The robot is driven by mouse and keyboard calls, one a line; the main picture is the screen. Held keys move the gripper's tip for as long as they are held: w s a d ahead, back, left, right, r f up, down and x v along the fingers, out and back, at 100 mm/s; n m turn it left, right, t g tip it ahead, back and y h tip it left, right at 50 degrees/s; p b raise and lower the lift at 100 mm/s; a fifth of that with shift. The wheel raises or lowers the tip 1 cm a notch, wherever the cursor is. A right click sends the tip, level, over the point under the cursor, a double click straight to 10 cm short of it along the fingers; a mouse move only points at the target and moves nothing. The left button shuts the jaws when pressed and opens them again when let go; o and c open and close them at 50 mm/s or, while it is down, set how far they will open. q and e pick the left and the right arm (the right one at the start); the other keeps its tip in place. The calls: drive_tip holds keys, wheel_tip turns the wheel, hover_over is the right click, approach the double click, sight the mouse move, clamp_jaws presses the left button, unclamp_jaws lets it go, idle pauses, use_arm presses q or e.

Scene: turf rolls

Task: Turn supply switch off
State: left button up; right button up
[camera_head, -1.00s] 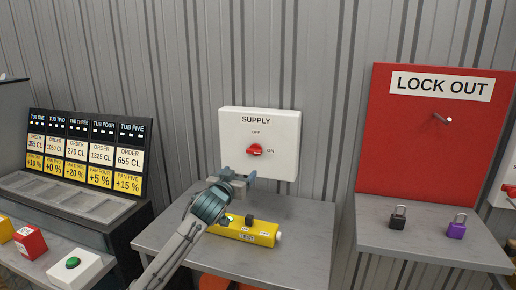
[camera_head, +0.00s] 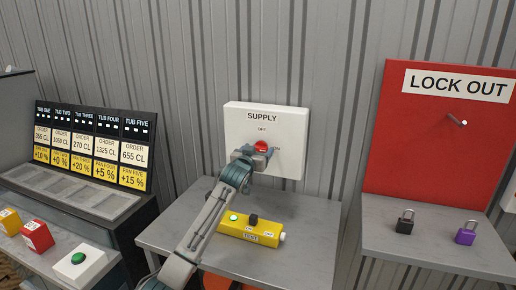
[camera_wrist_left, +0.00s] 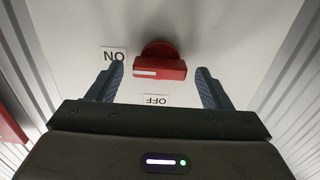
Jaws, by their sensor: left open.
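The white supply box (camera_head: 286,140) is on the corrugated wall, with its red rotary switch (camera_head: 261,145) partly hidden by my left gripper (camera_head: 257,153). In the left wrist view the red switch handle (camera_wrist_left: 160,69) lies sideways, its white mark on the side of the ON label (camera_wrist_left: 113,54). The OFF label (camera_wrist_left: 157,100) is below the handle in that view. My left gripper also shows there (camera_wrist_left: 160,88), open, with one finger on each side of the handle and gaps between. My right gripper is not in view.
Below the supply box, a yellow test box (camera_head: 250,229) with a lit green light stands on a grey table (camera_head: 300,255). The red lock out board (camera_head: 430,150) is to the right, with black (camera_head: 405,222) and purple padlocks (camera_head: 466,233) on its shelf.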

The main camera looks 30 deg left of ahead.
use_arm(q)
drive_tip(key=shift+w, duration=0.35)
drive_tip(key=shift+c, duration=0.6)
drive_tip(key=c, duration=0.9)
drive_tip(key=shift+o, duration=0.2)
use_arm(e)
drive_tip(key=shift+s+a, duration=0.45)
